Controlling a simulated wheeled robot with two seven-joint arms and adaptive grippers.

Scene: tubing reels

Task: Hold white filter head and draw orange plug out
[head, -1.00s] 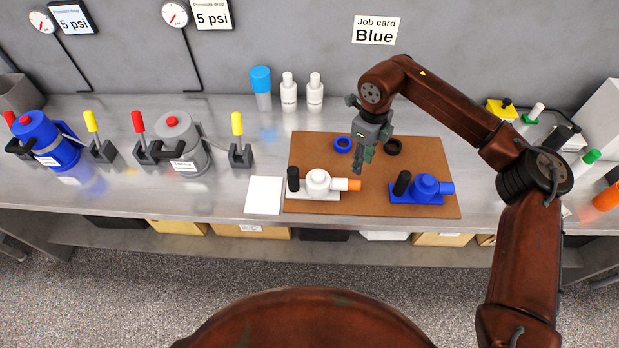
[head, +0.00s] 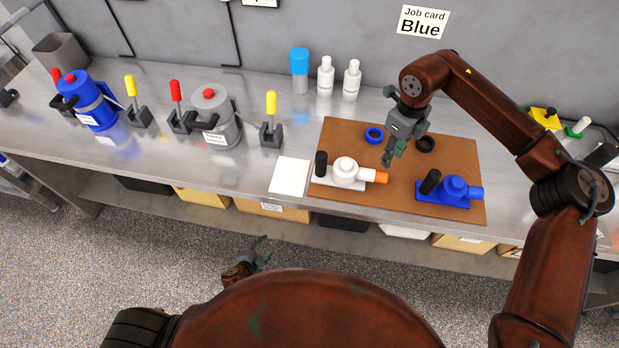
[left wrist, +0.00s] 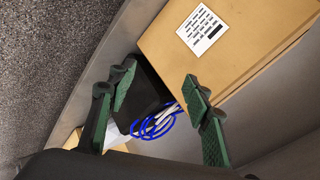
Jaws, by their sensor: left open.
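The white filter head (head: 345,170) sits on its white base at the left of the brown board (head: 470,150). A black cylinder (head: 321,163) stands at its left end. The orange plug (head: 381,177) is in its right side. My right gripper (head: 387,161) points down just above and behind the orange plug, apart from the white head; its finger gap is unclear. My left gripper (head: 264,256) is low, in front of the bench edge, away from the head. In the left wrist view its fingers (left wrist: 160,82) are open and empty.
A blue filter head (head: 454,187), a blue ring (head: 374,135) and a black ring (head: 424,144) are on the board. A white sheet (head: 290,176) lies to its left. Under the bench are cardboard boxes (left wrist: 230,50) and a dark bin with blue and white tubing (left wrist: 158,123).

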